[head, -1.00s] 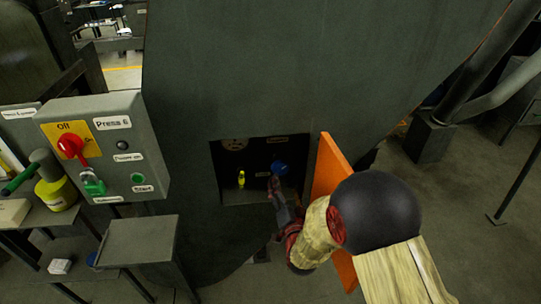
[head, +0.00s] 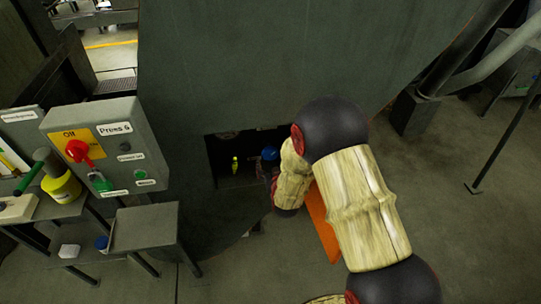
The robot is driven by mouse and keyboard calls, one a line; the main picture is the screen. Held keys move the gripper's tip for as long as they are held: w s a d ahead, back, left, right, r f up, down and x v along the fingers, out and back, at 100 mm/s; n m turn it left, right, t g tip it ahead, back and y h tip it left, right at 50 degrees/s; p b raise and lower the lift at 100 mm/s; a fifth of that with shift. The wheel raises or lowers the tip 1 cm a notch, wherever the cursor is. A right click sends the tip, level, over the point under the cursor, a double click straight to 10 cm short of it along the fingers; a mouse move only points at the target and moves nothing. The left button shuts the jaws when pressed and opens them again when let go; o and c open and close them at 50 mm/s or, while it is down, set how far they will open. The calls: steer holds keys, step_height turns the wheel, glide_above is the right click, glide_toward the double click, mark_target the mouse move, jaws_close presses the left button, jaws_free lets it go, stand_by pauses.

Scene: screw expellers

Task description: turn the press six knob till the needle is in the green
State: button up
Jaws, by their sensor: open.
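The blue knob (head: 270,153) sits inside a dark opening low in the big grey press body (head: 240,70). A round pale gauge (head: 228,135) shows only as a sliver at the opening's top edge. Its needle and green zone cannot be made out. My gripper (head: 266,170) is open, just below the knob and mostly hidden by my arm. I cannot tell whether the fingers touch the knob or stand around it. The control box labelled Press 6 (head: 105,150) with a red switch (head: 78,150) is at the left.
A small yellow item (head: 235,165) stands inside the opening, left of the knob. An orange door panel (head: 322,225) hangs open at the opening's right, close to my arm. A small grey table (head: 145,228) stands at the left. Floor is free at the right.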

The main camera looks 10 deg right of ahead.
mark_target(271, 156)
steer(key=shift+x, duration=3.55)
steer(key=shift+c, duration=0.4)
steer(key=c, duration=1.1)
steer(key=shift+b, duration=0.4)
steer(key=shift+f+m+y+b, duration=0.2)
steer(key=shift+m+y+b, duration=0.35)
steer(key=shift+b, duration=0.5)
steer(key=shift+m+y+b, duration=0.55)
steer(key=shift+m+b, duration=0.3)
steer(key=shift+b, duration=0.35)
steer(key=shift+r+m+t+y+b, duration=0.15)
steer(key=shift+m+t+y+b, duration=0.15)
steer(key=shift+m+y+b, duration=1)
steer(key=shift+a+m+h, duration=0.1)
steer(key=shift+m+h, duration=0.2)
steer(key=shift+m, duration=0.1)
steer(key=o, duration=1.1)
